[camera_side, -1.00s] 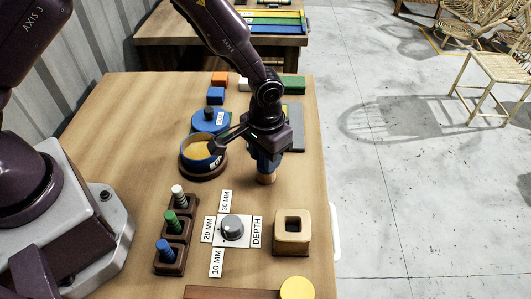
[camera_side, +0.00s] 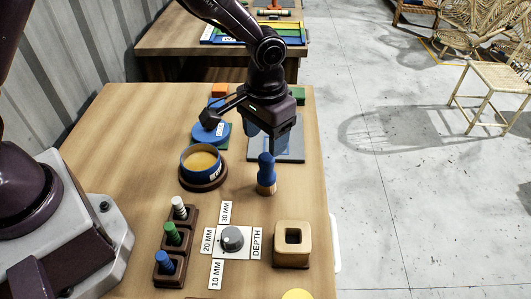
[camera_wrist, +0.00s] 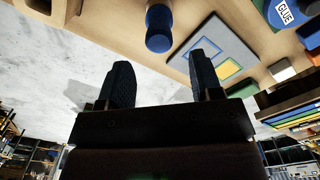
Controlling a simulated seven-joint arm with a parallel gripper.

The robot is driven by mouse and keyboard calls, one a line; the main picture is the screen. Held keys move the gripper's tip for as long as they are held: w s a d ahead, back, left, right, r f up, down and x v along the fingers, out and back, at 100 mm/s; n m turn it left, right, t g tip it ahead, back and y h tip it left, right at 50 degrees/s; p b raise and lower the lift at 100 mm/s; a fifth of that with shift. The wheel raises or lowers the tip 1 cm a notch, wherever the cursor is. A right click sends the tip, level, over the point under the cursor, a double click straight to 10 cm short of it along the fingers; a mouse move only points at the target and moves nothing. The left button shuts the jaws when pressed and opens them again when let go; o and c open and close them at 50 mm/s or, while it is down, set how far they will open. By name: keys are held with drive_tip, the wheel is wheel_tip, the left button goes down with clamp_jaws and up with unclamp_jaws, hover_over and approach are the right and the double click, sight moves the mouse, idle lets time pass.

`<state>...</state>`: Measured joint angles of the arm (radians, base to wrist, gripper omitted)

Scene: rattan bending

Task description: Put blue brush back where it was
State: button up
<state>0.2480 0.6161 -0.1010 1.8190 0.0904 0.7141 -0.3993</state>
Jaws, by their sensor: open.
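The blue brush (camera_side: 266,170) stands upright on the table, blue handle up and tan end down, right of the glue pot (camera_side: 187,170). The round end of its handle also shows at the top of the wrist view (camera_wrist: 158,40). My gripper (camera_side: 268,142) is open and empty, above and behind the brush, apart from it. Its two fingers show spread in the wrist view (camera_wrist: 162,78). The glue pot is open, with amber glue inside, and sits on a round brown base. Its blue lid (camera_side: 222,137), labelled GLUE, lies behind it.
A grey mat (camera_side: 292,155) lies behind the brush. In front are a dial (camera_side: 232,238) with depth labels, a wooden block with a square hole (camera_side: 292,258), and a brown rack of white, green and blue pegs (camera_side: 170,282). The table is clear around the brush.

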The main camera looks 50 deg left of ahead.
drive_tip(key=shift+r, duration=1.65)
drive_tip(key=s+a+r+t, duration=0.25)
drive_tip(key=a+r, duration=0.25)
drive_tip(key=r, duration=0.4)
drive_tip(key=s+a+r+t, duration=0.1)
drive_tip(key=s+a+r, duration=0.3)
drive_tip(key=s, duration=0.4)
drive_tip(key=s+a+r+t, duration=0.2)
drive_tip(key=s+a+r, duration=0.2)
drive_tip(key=s, duration=0.4)
drive_tip(key=shift+s+r, duration=0.4)
